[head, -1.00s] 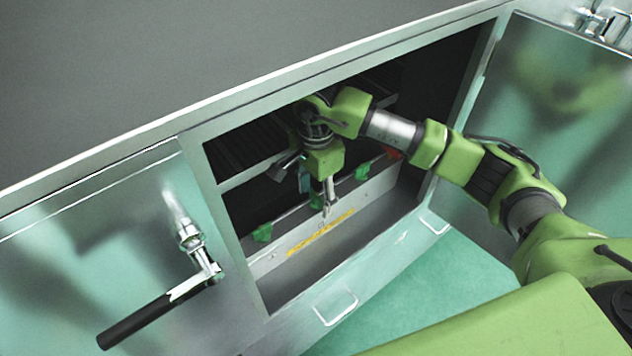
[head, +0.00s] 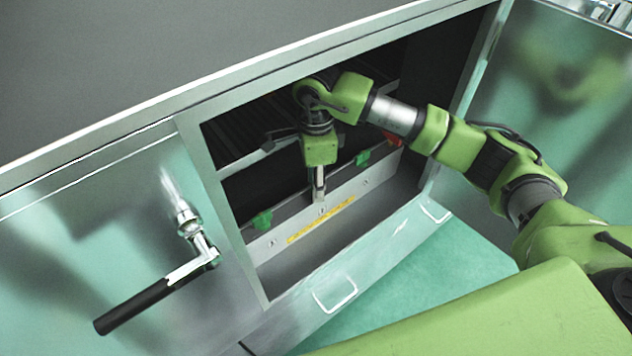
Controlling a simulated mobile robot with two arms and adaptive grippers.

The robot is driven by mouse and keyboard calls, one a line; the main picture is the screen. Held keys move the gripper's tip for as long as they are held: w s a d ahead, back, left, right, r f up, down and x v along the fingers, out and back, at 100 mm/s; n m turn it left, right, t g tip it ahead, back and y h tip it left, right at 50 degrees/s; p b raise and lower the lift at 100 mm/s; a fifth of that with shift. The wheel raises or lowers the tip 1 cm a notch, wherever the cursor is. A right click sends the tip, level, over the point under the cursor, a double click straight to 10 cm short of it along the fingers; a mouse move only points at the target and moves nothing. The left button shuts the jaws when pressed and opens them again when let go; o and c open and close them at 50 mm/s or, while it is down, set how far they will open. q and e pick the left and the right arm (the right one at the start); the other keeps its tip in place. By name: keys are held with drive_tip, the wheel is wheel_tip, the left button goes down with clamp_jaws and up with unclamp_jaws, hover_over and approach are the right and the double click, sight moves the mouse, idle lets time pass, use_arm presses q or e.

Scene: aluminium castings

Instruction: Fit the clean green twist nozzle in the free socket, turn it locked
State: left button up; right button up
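My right gripper (head: 319,190) reaches into the open cabinet and points down at the middle of a pale rail. Its fingers look close together, but I cannot tell whether they hold anything. One green nozzle (head: 262,220) sits on the rail to the left of the gripper. Another green nozzle (head: 362,158) sits on it to the right. The gripper hides the middle of the rail's top edge, so I cannot see a free socket or a nozzle there. I cannot tell which nozzle is clean. My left gripper is not in view.
A yellow label strip (head: 321,220) runs along the rail (head: 285,228). A red part (head: 392,138) is at its right end. The cabinet's frame and a shelf above bound the opening. A black-handled lever (head: 160,290) juts from the left panel; an open door (head: 555,110) stands right.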

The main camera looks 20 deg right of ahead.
drive_tip(key=shift+m, duration=0.5)
drive_tip(key=m, duration=0.5)
drive_tip(key=shift+m, duration=0.7)
drive_tip(key=m, duration=0.5)
drive_tip(key=o, duration=1.2)
drive_tip(key=shift+c, duration=0.2)
